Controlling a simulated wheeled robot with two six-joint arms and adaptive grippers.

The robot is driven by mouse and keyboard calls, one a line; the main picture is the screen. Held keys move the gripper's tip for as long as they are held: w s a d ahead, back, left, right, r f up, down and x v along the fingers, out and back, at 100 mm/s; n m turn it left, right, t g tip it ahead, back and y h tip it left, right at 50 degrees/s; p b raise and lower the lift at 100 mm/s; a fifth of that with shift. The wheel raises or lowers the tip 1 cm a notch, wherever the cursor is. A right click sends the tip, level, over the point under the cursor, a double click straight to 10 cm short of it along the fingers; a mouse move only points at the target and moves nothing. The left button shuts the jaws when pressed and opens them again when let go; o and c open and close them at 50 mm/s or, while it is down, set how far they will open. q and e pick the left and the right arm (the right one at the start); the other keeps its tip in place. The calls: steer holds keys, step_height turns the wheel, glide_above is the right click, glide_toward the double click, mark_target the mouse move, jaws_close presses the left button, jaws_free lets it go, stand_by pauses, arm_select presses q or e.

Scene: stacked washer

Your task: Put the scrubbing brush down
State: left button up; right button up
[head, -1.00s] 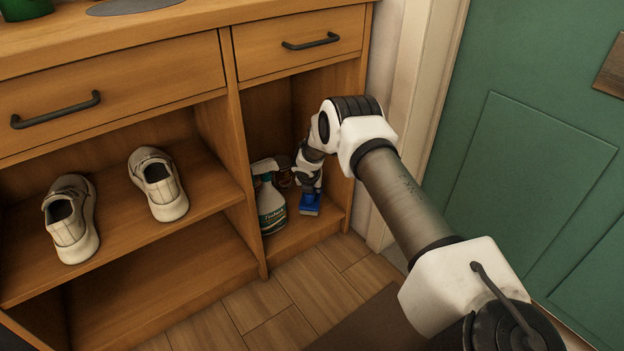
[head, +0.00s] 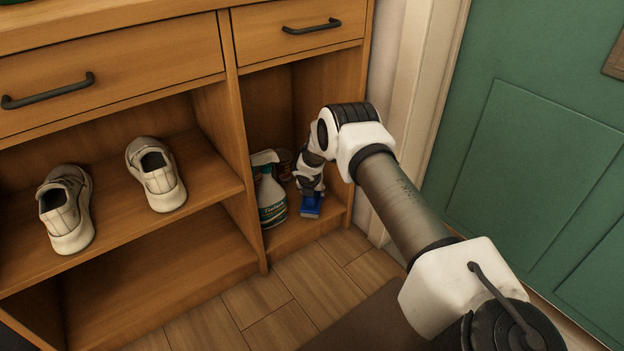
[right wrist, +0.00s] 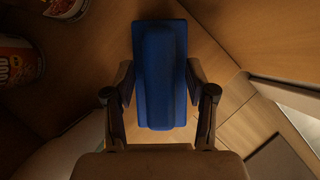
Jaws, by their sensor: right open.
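The blue scrubbing brush (head: 311,206) is on the floor board of the right-hand cupboard bay, near its front edge. In the right wrist view the brush (right wrist: 160,75) fills the space between my fingers. My right gripper (right wrist: 160,100) is open, with a finger on each side of the brush; small gaps seem to show beside its handle. In the head view my right gripper (head: 311,190) is directly above the brush, and part of the brush is hidden by it. My left gripper is not in view.
A spray bottle (head: 271,197) stands just left of the brush. A can (head: 284,163) stands behind, and cans also show in the right wrist view (right wrist: 18,58). The bay's side walls are close. Two shoes (head: 66,210) (head: 157,176) sit on the left shelf.

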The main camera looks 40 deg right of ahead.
steer(key=p+v, duration=0.3)
steer(key=v, duration=0.1)
steer(key=p+v, duration=0.3)
steer(key=shift+w+d+r, duration=0.1)
steer(key=shift+r, duration=0.4)
steer(key=s+a+f+m+g+y+p, duration=0.1)
steer(key=s+a+f+m+g+y, duration=0.15)
steer(key=s+a+m, duration=0.75)
steer(key=s+a+f+m+g+y, duration=0.1)
steer(key=s+a+f+m+y, duration=0.25)
steer(key=s+a, duration=1.15)
steer(key=s+a+r+m, duration=0.1)
steer(key=s+a+m, duration=0.1)
steer(key=s+m, duration=0.4)
steer(key=s+a+r+m+h, duration=0.1)
steer(key=s+r+m, duration=0.1)
steer(key=s+m, duration=0.5)
steer(key=shift+s+a, duration=0.2)
steer(key=shift+a, duration=0.2)
